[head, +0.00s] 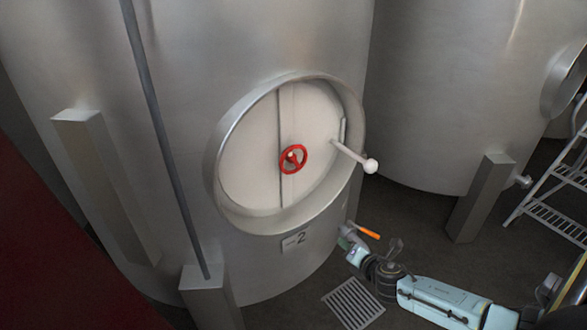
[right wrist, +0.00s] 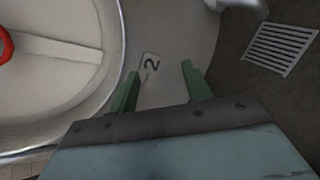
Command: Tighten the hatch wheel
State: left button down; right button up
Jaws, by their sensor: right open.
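The red hatch wheel (head: 293,159) sits at the middle of the pale round hatch door (head: 250,150) of the large steel tank. Its edge also shows at the left border of the right wrist view (right wrist: 5,46). My right gripper (head: 346,243) is low and to the right of the wheel, beneath the hatch rim and apart from the wheel. In the right wrist view its two green fingers (right wrist: 158,88) are spread, with nothing held between them; the plate numbered 2 (right wrist: 151,63) shows beyond them. My left gripper is not in view.
A white lever with a ball end (head: 370,166) juts out at the hatch's right side. An orange handle (head: 366,231) is close to my right gripper. A floor grate (head: 353,303) lies below. A second tank (head: 450,90) and a ladder (head: 560,180) stand right.

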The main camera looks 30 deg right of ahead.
jog(key=w+a+r+n+t+y+b, duration=0.1)
jog(key=w+r+n+t, duration=0.2)
jog(key=r, duration=0.4)
jog(key=w+a+r+n+t, duration=0.1)
jog(key=w+r+n, duration=0.2)
jog(key=r+n, duration=0.25)
jog(key=n+t+y, duration=0.2)
jog(key=n+y, duration=0.1)
jog(key=n, duration=0.2)
send_near(295, 160)
jog(key=shift+h, duration=0.3)
jog(key=w, duration=0.5)
jog(key=w+b, duration=0.1)
jog(key=w, duration=0.2)
jog(key=shift+w+a, duration=0.25)
jog(key=shift+a, duration=0.1)
jog(key=shift+w, duration=0.55)
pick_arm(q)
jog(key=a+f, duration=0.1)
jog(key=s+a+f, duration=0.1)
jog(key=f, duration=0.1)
pick_arm(e)
jog(key=shift+w, duration=0.1)
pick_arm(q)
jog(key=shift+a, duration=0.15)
